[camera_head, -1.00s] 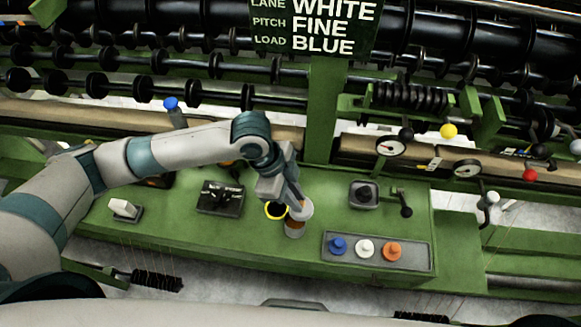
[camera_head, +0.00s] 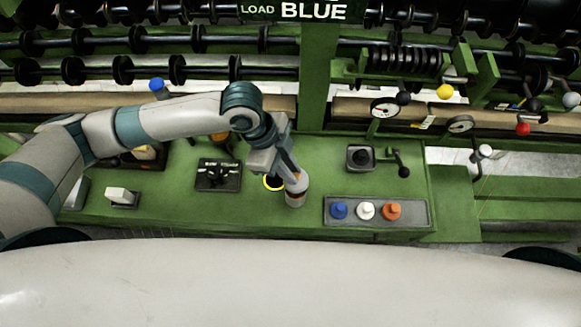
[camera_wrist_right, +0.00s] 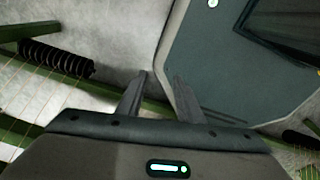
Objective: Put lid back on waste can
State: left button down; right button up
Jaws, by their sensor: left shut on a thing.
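The waste can (camera_head: 296,200) is a small pale cylinder with an orange-brown band, standing near the front of the green bench. My left gripper (camera_head: 294,177) is above it, pointing down and shut on the light grey lid (camera_head: 299,186). The lid is over the can's top, and its lower edge looks very close to the rim. I cannot tell whether they touch, and the gripper hides part of the lid. My right gripper (camera_wrist_right: 161,76) shows only in the right wrist view, with its fingers apart and nothing between them, above the floor.
A grey tray (camera_head: 376,222) with blue, white and orange knobs lies to the right. A black panel (camera_head: 218,174) is to the left. A cranked lever (camera_head: 402,166) stands behind right.

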pick_arm(q)
jog(key=shift+f+b, duration=2.2)
jog(key=shift+f, duration=0.75)
jog(key=shift+p, duration=0.35)
jog(key=shift+p, duration=0.3)
dwell(0.3)
jog(key=shift+f, duration=0.15)
